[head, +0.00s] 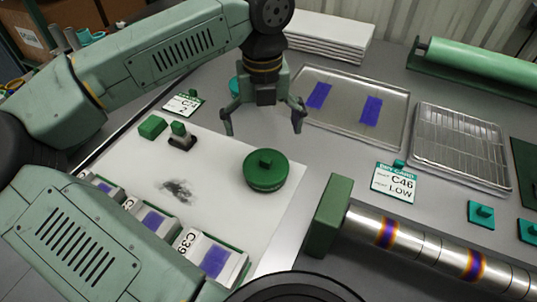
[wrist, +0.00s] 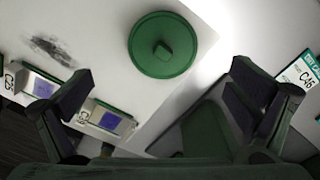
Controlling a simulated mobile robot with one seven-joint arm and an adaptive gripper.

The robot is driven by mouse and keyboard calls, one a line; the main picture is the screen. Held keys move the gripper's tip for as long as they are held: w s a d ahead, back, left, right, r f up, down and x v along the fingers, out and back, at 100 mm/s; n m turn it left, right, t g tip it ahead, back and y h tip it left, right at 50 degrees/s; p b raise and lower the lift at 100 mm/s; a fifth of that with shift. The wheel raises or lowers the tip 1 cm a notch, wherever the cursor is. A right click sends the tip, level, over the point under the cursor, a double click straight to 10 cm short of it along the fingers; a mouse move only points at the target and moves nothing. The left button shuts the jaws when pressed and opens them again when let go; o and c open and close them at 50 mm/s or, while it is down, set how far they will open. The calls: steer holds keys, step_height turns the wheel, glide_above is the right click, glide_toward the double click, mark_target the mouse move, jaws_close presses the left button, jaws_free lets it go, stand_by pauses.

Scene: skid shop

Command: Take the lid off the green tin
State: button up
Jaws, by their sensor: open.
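The green tin (head: 264,180) stands upright on the white sheet, with its round green lid (head: 266,163) on top. The lid has a small raised knob in its middle. In the wrist view the lid (wrist: 162,45) shows from above, beyond my fingertips and between them from left to right; it hides the tin's body. My gripper (head: 264,122) is open and empty, above and behind the tin in the head view, and apart from it. In the wrist view my gripper (wrist: 158,82) has its two fingers spread wide.
Near the tin are a green block (head: 153,127), a dark-based stamp (head: 182,137) and a C46 card (head: 394,183). A metal roller (head: 420,240) lies front right. A tray (head: 350,98) and wire rack (head: 460,145) lie behind. The white sheet (head: 225,215) is bare around the tin.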

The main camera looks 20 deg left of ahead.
mark_target(265, 159)
steer(key=f, duration=0.3)
steer(key=f+p, duration=0.1)
steer(key=f, duration=0.2)
steer(key=f+p, duration=0.1)
steer(key=f, duration=0.2)
steer(key=shift+s+d+f, duration=0.2)
steer(key=shift+d, duration=0.1)
steer(key=c, duration=1.1)
steer(key=shift+s, duration=0.1)
steer(key=c, duration=0.4)
steer(key=shift+f, duration=0.1)
steer(key=shift+c, duration=0.2)
